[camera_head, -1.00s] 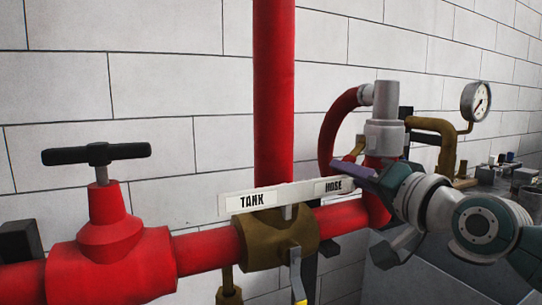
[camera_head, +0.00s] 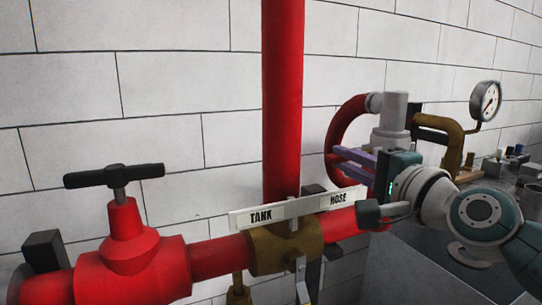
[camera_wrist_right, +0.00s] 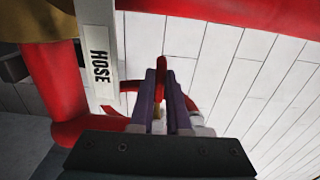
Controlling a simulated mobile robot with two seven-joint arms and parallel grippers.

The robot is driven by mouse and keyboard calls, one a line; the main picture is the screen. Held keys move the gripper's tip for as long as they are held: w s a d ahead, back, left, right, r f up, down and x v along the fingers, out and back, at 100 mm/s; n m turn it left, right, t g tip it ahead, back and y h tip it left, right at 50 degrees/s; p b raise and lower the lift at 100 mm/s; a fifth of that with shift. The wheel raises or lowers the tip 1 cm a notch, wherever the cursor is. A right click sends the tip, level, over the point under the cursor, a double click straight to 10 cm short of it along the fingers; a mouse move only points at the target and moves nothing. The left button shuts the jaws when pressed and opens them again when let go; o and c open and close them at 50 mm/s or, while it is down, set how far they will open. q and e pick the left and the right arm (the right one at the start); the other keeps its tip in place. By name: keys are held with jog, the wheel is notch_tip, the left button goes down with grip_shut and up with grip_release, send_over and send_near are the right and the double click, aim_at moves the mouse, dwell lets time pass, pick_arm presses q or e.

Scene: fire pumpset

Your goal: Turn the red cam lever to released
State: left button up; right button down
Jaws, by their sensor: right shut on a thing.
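The red cam lever (camera_wrist_right: 162,68) shows in the right wrist view as a narrow red piece between the tips of my right gripper's purple fingers (camera_wrist_right: 163,80). The fingers are closed on it, and its upper end stands out past them. In the head view my right gripper (camera_head: 350,162) reaches in from the right. Its fingers point left, in front of the curved red hose and beside the grey fitting (camera_head: 392,120). I cannot make out the lever clearly there. My left gripper is not in view.
A white TANK/HOSE sign (camera_head: 295,210) sits left of and below the right gripper, above a brass valve (camera_head: 270,250). A vertical red pipe (camera_head: 283,100) stands behind it. A red valve with a black T-handle (camera_head: 115,176) is at left. A gauge (camera_head: 486,100) is at upper right.

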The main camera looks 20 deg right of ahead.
jog(key=shift+r, duration=0.15)
dwell(0.3)
jog(key=c, duration=1.2)
grip_release()
jog(key=shift+o, duration=0.2)
jog(key=s, duration=1)
jog(key=shift+d, duration=0.4)
